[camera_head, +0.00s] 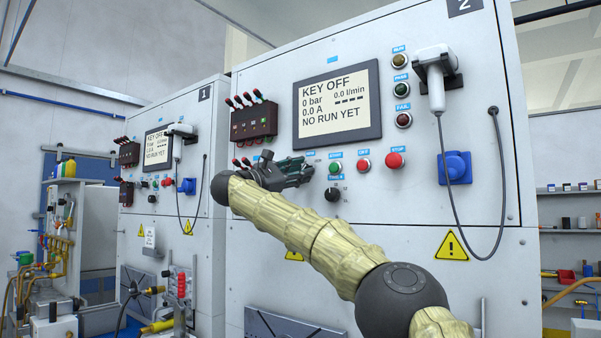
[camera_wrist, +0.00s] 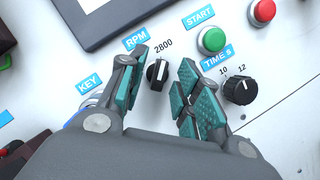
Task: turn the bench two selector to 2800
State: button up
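Bench two (camera_head: 420,60) carries the number 2, and its screen (camera_head: 338,103) reads KEY OFF, 0 bar, 0.0 A. In the wrist view the RPM selector (camera_wrist: 156,75) is a small black knob with a white line pointing roughly up. The number 2800 stands just above it; any other marking is hidden. My gripper (camera_wrist: 165,88) is open, with one teal-padded finger on each side of the knob and a visible gap on both sides. In the head view my gripper (camera_head: 298,172) is at the panel below the screen and hides the selector.
Right of the selector are the green START button (camera_wrist: 212,40), the TIME knob (camera_wrist: 238,90) and a red button (camera_wrist: 262,11). A KEY label (camera_wrist: 89,82) is at the left. A white handheld unit (camera_head: 436,80) hangs with its cable at the right. Bench one (camera_head: 215,110) stands left.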

jog(key=v, duration=1.1)
jog(key=shift+s+a+f, duration=0.2)
jog(key=shift+s+a, duration=0.05)
jog(key=shift+s, duration=0.05)
